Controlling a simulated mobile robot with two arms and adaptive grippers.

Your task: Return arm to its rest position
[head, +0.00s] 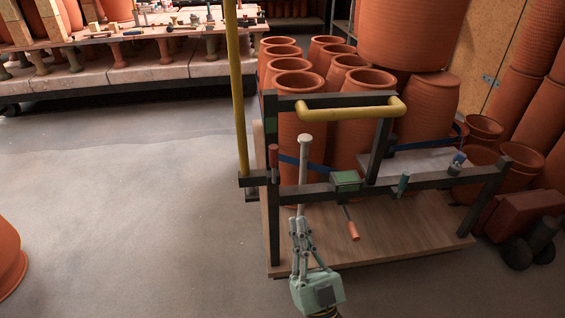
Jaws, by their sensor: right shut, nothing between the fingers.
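My right gripper (300,222) reaches up from the bottom of the head view, in front of a cart with a wooden deck (400,225). Its fingers are closed together and hold nothing. A pale grey rod with a wider top (303,170) stands just beyond the fingertips in the picture; I cannot tell whether they touch it. My left gripper is not in view.
The cart has a dark frame (420,182) and a yellow handle (350,108). A yellow pole (236,90) rises at its left. Terracotta pots (290,80) crowd behind. A loaded table (150,72) stands back left.

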